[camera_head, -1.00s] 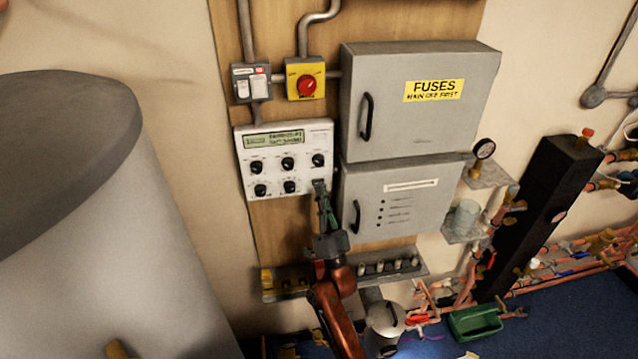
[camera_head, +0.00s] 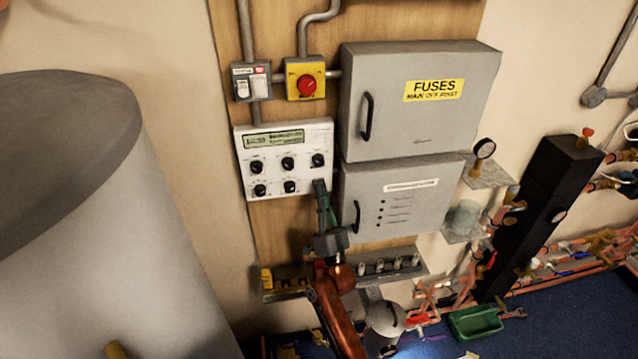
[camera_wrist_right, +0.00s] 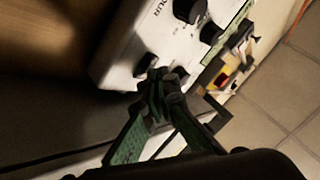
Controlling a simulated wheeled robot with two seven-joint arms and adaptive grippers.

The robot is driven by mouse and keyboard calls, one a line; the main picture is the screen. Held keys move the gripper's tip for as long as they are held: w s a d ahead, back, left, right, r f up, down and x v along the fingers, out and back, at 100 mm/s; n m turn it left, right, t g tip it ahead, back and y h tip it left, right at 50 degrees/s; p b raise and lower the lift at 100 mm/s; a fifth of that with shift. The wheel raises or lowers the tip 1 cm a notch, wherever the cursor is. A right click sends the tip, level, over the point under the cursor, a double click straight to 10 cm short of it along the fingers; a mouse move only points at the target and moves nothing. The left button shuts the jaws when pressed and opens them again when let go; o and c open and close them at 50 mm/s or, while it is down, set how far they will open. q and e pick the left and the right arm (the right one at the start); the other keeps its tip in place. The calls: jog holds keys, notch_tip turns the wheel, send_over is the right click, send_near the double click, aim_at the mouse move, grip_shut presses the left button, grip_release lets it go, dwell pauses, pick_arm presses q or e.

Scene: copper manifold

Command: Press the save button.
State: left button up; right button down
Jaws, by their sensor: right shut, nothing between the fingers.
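The white control panel (camera_head: 283,158) with a small display (camera_head: 273,138) and several black knobs is mounted on the wooden board. My right gripper (camera_head: 319,184) is shut and empty, its fingertips at the lower right corner of the panel. In the right wrist view the closed green fingers (camera_wrist_right: 158,88) are at the panel face (camera_wrist_right: 150,50), among the black knobs. I cannot tell whether the tips touch it. The save button cannot be made out; the fingertips cover that corner. My left gripper is not in view.
A grey fuse box (camera_head: 417,105) and a lower grey cabinet (camera_head: 400,205) are right of the panel. A yellow box with a red rotary switch (camera_head: 306,84) is above. A shelf (camera_head: 395,270) sits below. A large grey cylinder (camera_head: 70,200) fills the left.

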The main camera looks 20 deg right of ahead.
jog(key=shift+w+d, duration=0.1)
jog(key=shift+w, duration=0.2)
dwell(0.6)
jog(key=shift+s, duration=0.15)
jog(key=shift+s+a+p, duration=0.2)
jog(key=shift+s+p, duration=0.15)
jog(key=shift+s, duration=0.3)
jog(key=s+p, duration=0.1)
jog(key=s, duration=0.1)
jog(key=s+a+p, duration=0.1)
jog(key=s, duration=0.1)
jog(key=shift+s+a, duration=0.1)
jog(key=shift+s, duration=0.3)
dwell(0.8)
